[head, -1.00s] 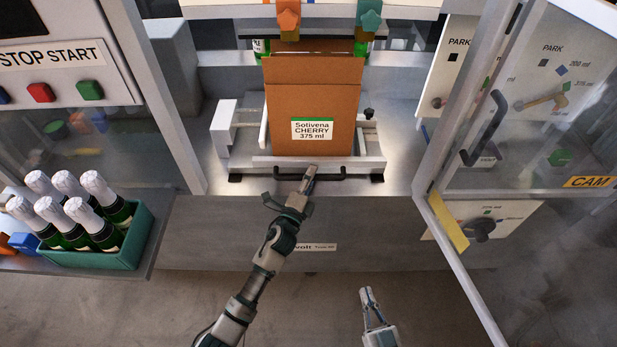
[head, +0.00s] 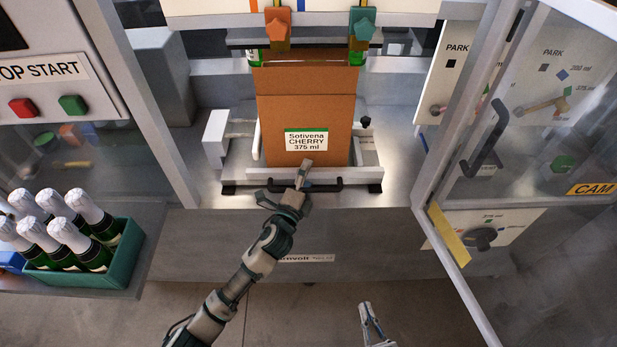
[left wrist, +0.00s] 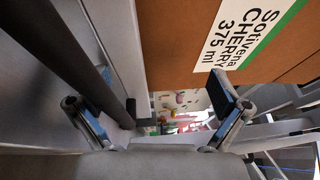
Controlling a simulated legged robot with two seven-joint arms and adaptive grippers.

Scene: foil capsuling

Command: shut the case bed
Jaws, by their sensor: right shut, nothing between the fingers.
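The case bed (head: 232,180) is a light metal tray at the front of the machine table, with a black bar handle (head: 326,187) along its front. A brown cardboard case (head: 305,110) labelled "Sotivena CHERRY 375 ml" stands upright on it. My left gripper (head: 304,168) is at the bed's front, over the handle and just below the label. In the left wrist view its fingers (left wrist: 158,112) are apart with nothing held; a dark bar runs beside the left finger and the case is above. My right gripper (head: 366,308) is shut and empty, low in front of the machine.
A green crate (head: 125,260) of foil-topped bottles stands at left. A glass door (head: 540,130) with a metal frame stands open at right. An orange (head: 277,22) and a green (head: 361,22) piece hang above the case. Floor in front is clear.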

